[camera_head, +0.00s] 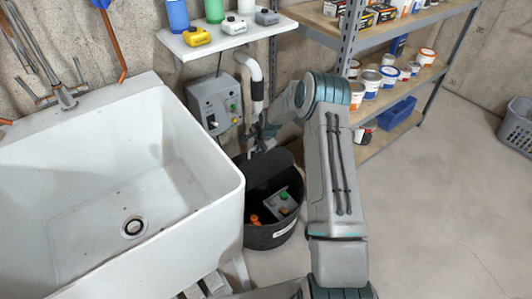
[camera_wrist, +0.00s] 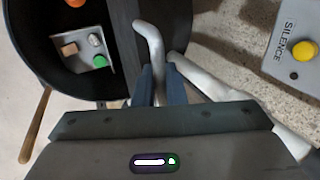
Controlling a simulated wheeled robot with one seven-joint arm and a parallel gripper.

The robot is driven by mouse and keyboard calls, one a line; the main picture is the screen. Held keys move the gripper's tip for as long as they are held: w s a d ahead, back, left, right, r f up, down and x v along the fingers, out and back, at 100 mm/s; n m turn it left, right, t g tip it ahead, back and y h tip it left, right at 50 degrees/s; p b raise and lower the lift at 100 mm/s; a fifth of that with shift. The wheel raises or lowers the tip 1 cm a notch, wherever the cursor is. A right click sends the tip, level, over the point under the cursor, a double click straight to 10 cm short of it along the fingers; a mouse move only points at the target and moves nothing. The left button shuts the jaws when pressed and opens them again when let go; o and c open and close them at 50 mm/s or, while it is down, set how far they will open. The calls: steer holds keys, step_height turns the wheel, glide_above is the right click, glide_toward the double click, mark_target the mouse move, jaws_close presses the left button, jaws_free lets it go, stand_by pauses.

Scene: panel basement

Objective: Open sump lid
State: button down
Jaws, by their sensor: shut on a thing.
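The sump is a round black tub (camera_head: 272,236) on the floor, right of the sink; its rim also shows in the wrist view (camera_wrist: 22,62). Its dark lid (camera_head: 268,166) is at the tub's back and appears tilted up, leaving the front of the tub open. In the wrist view the lid is a dark panel (camera_wrist: 124,38) beside the opening. My gripper (camera_head: 262,134) is above the lid, its fingers (camera_wrist: 160,80) shut on the pale curved lid handle (camera_wrist: 150,38). The exact finger contact is partly hidden.
Inside the tub are a grey block with a green knob (camera_head: 282,198) and an orange piece (camera_head: 255,219). A white sink (camera_head: 205,215) stands close at left. A grey control box (camera_head: 213,103) and white pipe (camera_head: 250,70) are behind.

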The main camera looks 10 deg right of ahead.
steer(key=shift+w+a, duration=0.25)
steer(key=shift+w, duration=0.3)
steer(key=c, duration=1.6)
jaws_free()
steer(key=shift+c, duration=0.2)
steer(key=p+v, duration=0.1)
steer(key=v, duration=1.2)
steer(key=shift+s+r, duration=0.2)
steer(key=shift+r, duration=0.15)
steer(key=shift+d, duration=0.1)
